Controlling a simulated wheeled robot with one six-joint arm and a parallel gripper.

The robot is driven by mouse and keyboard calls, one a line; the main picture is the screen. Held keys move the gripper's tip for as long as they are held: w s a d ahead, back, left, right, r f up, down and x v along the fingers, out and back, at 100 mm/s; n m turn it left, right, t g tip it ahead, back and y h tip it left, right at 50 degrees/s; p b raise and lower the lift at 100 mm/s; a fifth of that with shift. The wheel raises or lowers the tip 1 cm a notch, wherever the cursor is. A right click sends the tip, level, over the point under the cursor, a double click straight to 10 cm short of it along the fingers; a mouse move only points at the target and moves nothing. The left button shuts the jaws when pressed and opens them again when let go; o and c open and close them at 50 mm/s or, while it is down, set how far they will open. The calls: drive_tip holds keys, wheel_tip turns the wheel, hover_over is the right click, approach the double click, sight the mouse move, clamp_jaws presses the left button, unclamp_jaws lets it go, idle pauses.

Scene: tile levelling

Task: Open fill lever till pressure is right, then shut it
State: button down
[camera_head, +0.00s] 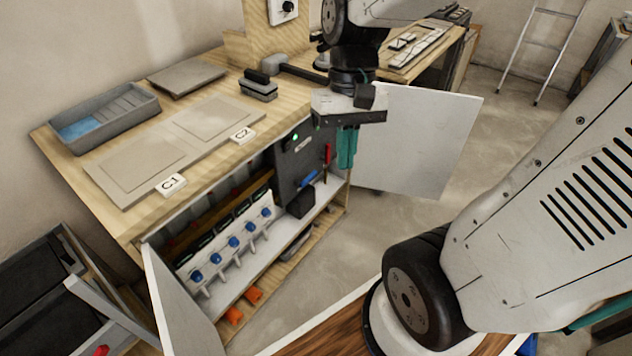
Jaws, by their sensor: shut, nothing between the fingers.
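My gripper (346,163) has teal fingers that point down and are shut and empty. It is in front of the right end of the open cabinet under the workbench. A dark grey unit (296,160) with a small green light stands inside the cabinet, just left of my gripper. A small red handle (327,154) and a blue handle (308,178) show at its right side. I cannot tell which of them is the fill lever, or whether it is open. No pressure reading is legible. Touching between fingers and handles is not evident.
Both cabinet doors stand open, a white one at right (418,140) and one at left (180,305). Blue-topped valves (234,242) line the lower shelf. A rubber float (258,86), a grey tray (105,118) and tile boards lie on the workbench (205,140).

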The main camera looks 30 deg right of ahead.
drive_tip(key=w+d+f+m+t+y, duration=0.1)
drive_tip(key=w+d+f+m+y, duration=0.2)
drive_tip(key=w+f, duration=0.4)
drive_tip(key=w+d+f+m+t+y, duration=0.1)
drive_tip(key=w+f+m+y, duration=0.4)
drive_tip(key=f, duration=0.4)
drive_tip(key=w+d+f+m+t+y, duration=0.1)
drive_tip(key=w+d+f+m+y, duration=0.1)
drive_tip(key=w+f+m, duration=0.4)
drive_tip(key=w+d+f+m+t+h, duration=0.1)
drive_tip(key=w+d+f+m+t, duration=0.25)
drive_tip(key=f, duration=0.55)
drive_tip(key=w+d+f+m+t+h, duration=0.1)
drive_tip(key=w+d+f+m+t, duration=0.2)
drive_tip(key=f, duration=0.6)
drive_tip(key=w+d+f+m+t+h, duration=0.1)
drive_tip(key=w+d+f+m+t, duration=0.2)
drive_tip(key=f, duration=0.6)
drive_tip(key=w+d+f+m+t+h, duration=0.2)
drive_tip(key=d+f+m+t+h, duration=0.1)
drive_tip(key=d, duration=0.4)
drive_tip(key=shift+w+d+f+m+h, duration=0.4)
drive_tip(key=shift+f+m+h, duration=0.25)
drive_tip(key=shift+m, duration=0.6)
drive_tip(key=shift+t, duration=0.25)
drive_tip(key=x, duration=1)
drive_tip(key=shift+s+a+r, duration=0.1)
drive_tip(key=shift+r, duration=1.95)
